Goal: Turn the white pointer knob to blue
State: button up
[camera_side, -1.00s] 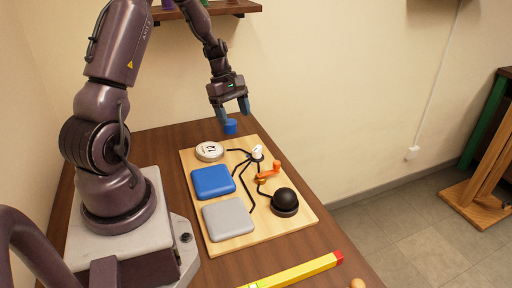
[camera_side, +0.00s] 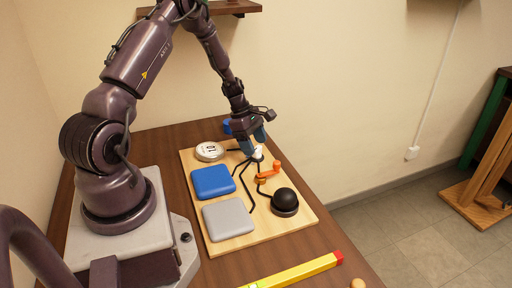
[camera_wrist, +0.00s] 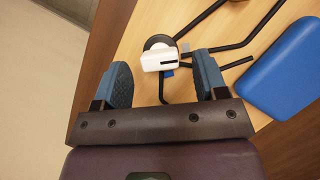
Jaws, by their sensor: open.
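The white pointer knob (camera_side: 258,153) stands on a dark round base at the back of the wooden board (camera_side: 217,248). In the wrist view the knob (camera_wrist: 158,60) shows a dark line on its pointer, with a small blue mark (camera_wrist: 168,73) and a small grey mark (camera_wrist: 184,47) beside it. My gripper (camera_side: 256,146) is open, just above the knob. In the wrist view its two blue fingers (camera_wrist: 162,75) lie to the left and right of the knob, apart from it. Which mark the pointer is aimed at is hard to tell.
The board also holds a blue pad (camera_side: 212,182), a grey pad (camera_side: 228,218), a round white dial (camera_side: 209,151), an orange crank (camera_side: 268,173) and a black dome (camera_side: 285,201). A blue cylinder (camera_side: 227,127) stands behind. A yellow bar (camera_side: 292,272) lies in front.

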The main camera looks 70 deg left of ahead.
jog(key=shift+x, duration=0.9)
jog(key=shift+c, duration=0.5)
jog(key=c, duration=0.8)
